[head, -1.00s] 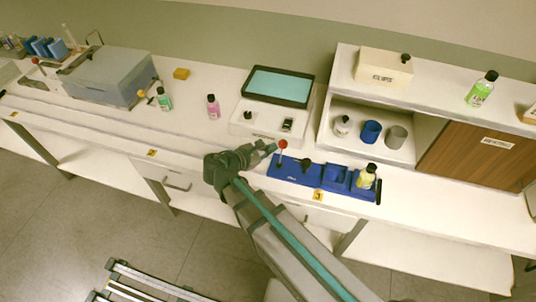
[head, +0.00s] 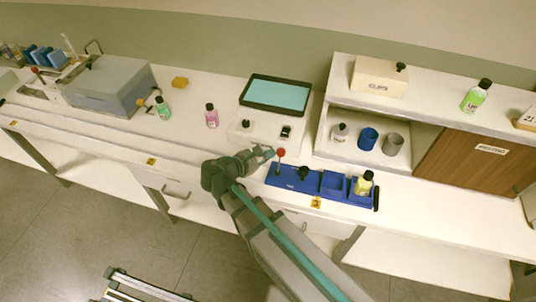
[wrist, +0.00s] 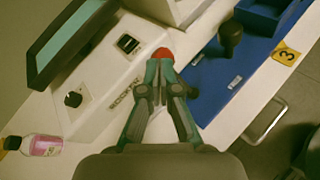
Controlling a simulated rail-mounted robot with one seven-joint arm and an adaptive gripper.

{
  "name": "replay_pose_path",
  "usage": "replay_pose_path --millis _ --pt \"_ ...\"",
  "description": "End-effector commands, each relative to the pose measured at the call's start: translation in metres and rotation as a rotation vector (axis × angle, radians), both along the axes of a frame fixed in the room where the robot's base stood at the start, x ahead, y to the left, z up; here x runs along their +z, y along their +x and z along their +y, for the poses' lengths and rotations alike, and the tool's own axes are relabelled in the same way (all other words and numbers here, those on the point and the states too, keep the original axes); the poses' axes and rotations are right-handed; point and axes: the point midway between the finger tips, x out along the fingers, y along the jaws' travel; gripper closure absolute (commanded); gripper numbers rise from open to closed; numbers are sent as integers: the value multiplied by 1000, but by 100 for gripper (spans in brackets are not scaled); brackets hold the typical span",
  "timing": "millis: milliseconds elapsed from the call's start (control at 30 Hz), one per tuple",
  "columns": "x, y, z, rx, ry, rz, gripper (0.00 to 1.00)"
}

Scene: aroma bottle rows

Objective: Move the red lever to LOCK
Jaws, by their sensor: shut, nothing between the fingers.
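The red lever is a red ball knob (head: 281,152) on a thin upright stem at the left end of the blue fixture (head: 307,181). My gripper (head: 270,152) is just left of the knob in the head view, fingers shut with nothing held. In the wrist view the red knob (wrist: 163,53) shows just beyond my shut fingertips (wrist: 157,68), which hide its lower part and stem. I cannot tell whether they touch. The blue fixture (wrist: 207,90) lies to the right there. I cannot read a LOCK mark.
A white device with a dark knob (head: 247,124) and a teal screen (head: 276,94) stands behind the gripper. The fixture also has a black knob (head: 304,173) and a yellow bottle (head: 364,184). A pink bottle (head: 211,116) stands left. A shelf with cups is to the right.

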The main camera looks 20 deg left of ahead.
Motion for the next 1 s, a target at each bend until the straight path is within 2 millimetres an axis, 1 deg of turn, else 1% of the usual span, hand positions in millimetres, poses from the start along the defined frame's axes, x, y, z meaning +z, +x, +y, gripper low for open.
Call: replay_pose_path --millis 167,267,400,433,800,1000 --pt "4 -3 2 -2 0 -1 100" --pt "9 -9 7 -4 1 0 100" --pt "19 -21 15 -11 0 1 100" --pt "19 -20 18 -11 2 -1 100" --pt "67 -23 47 -13 3 -2 100" --pt "88 -25 58 -13 2 -1 100"
